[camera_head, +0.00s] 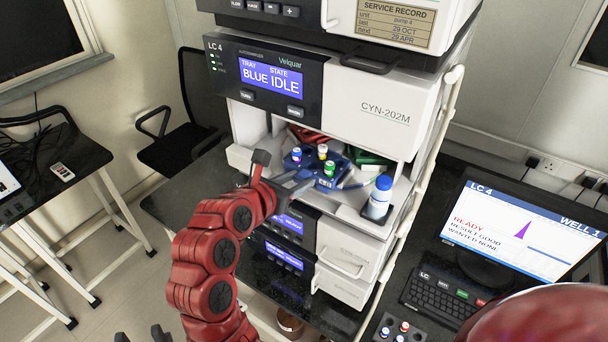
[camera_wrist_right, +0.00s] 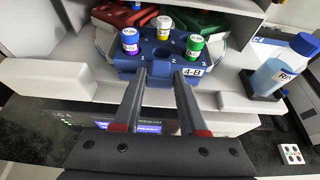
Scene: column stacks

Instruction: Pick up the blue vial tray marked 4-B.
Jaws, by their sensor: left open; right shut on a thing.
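The blue vial tray marked 4-B (camera_wrist_right: 150,66) is in the open bay of the LC 4 instrument, its 4-B label facing out at the front right. It holds a purple-labelled vial (camera_wrist_right: 130,41), a yellow-labelled vial (camera_wrist_right: 163,28) and a green vial (camera_wrist_right: 194,46). The blue tray also shows in the head view (camera_head: 341,158). My right gripper (camera_wrist_right: 161,76) is shut on the tray's front, one finger each side of its middle; the head view shows it (camera_head: 298,184) at the bay's front. I cannot tell whether the tray is raised. My left gripper (camera_head: 140,334) is open and empty at the bottom left.
A red tray (camera_wrist_right: 122,14) and a green tray (camera_head: 372,163) sit behind the blue one. A white upright rail (camera_head: 424,165) runs along the right. The instrument's display (camera_head: 271,77) reads BLUE IDLE.

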